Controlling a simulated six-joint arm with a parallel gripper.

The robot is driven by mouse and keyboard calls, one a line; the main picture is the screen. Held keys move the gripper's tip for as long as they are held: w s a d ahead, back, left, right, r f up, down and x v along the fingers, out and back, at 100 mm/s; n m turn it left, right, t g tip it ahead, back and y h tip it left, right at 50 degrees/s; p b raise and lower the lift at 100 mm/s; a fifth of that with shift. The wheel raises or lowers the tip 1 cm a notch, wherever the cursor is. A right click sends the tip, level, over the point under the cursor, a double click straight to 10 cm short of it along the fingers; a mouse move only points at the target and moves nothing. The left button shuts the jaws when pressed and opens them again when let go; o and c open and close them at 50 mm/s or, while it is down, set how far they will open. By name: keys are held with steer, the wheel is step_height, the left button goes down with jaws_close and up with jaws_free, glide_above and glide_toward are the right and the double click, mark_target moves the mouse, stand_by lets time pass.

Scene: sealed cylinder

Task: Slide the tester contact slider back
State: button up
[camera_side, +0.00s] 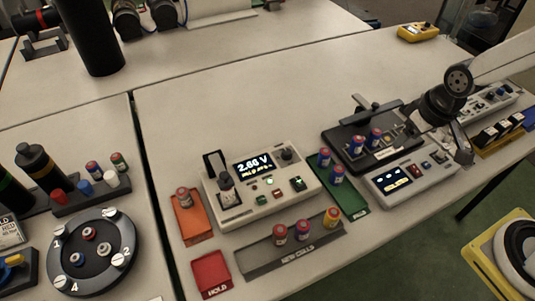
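The tester (262,198) is a pale box in the middle of the table, with a lit display reading about 2.60 V. At its left end is the contact slider (226,184), a grey piece in front of a black upright plate. Whether a cell sits under the slider is too small to tell. My gripper (463,152) is at the right, well away from the tester, beside the second display unit. Its fingers are small and partly overlapped, so I cannot tell whether they are open.
An orange tray (196,229) holding one cell, a red HOLD tray (211,268) and a grey NEW CELLS tray (262,262) surround the tester. A green tray (352,205) and a black cell holder (340,139) with several cells lie between tester and gripper.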

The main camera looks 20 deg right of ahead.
steer(key=w+a+n+y, duration=0.1)
steer(key=w+a+n, duration=0.3)
steer(key=w+a, duration=0.7)
steer(key=n+y, duration=0.2)
steer(key=n, duration=0.2)
glide_toward(225, 175)
steer(key=shift+a+f, duration=0.15)
steer(key=shift+f, duration=0.25)
steer(key=shift+x, duration=3.85)
steer(key=shift+w, duration=0.1)
jaws_close()
